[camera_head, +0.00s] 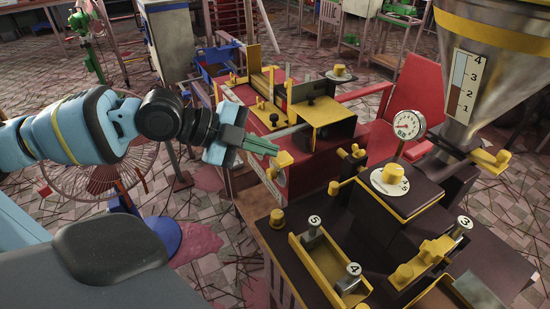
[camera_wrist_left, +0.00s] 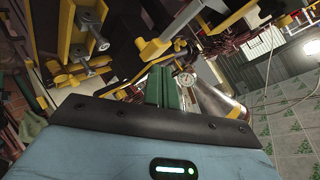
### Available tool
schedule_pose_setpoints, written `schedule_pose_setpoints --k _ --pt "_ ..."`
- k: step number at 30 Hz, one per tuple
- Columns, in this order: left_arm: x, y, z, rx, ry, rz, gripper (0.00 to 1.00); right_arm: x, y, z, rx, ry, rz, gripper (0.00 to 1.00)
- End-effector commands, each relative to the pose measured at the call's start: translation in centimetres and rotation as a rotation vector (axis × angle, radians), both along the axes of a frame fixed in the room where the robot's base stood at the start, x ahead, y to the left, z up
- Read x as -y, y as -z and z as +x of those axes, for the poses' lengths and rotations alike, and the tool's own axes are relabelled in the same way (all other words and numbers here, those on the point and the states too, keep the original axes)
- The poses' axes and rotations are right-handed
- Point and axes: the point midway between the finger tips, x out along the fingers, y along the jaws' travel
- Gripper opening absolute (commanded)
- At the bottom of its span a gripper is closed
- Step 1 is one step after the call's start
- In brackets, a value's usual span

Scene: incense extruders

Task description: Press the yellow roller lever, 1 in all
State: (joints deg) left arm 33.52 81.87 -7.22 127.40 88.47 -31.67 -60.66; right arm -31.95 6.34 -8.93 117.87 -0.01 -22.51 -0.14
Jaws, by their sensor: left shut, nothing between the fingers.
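My left gripper (camera_head: 276,151) reaches in from the left with its green fingers together and nothing between them. Its tips are close to a small yellow lever-like part (camera_head: 284,160) on the side of the red machine; whether they touch it I cannot tell. That part looks like the yellow roller lever, but its roller is too small to make out. In the left wrist view the closed fingers (camera_wrist_left: 162,80) point toward the dark machinery, with a yellow part (camera_wrist_left: 150,49) beyond their tips. My right gripper is not in view.
The red machine (camera_head: 330,167) carries yellow brackets and knobs. A dark console (camera_head: 345,222) with numbered pegs and yellow trays stands at front right. A white dial gauge (camera_head: 407,124) and a metal hopper (camera_head: 490,70) rise behind it. A round wire-grilled fan (camera_head: 95,182) stands at left.

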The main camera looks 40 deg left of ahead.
Motion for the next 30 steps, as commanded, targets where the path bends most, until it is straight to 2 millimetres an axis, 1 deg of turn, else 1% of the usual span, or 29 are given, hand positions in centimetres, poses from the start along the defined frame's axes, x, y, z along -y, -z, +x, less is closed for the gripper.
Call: schedule_pose_setpoints --k 5,30 --pt "0.05 0.51 0.13 -0.001 0.000 0.000 0.00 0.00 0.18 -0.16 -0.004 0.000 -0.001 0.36" --pt "0.09 1.00 0.25 -0.001 0.000 0.000 0.00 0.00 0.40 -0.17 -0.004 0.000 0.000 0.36"
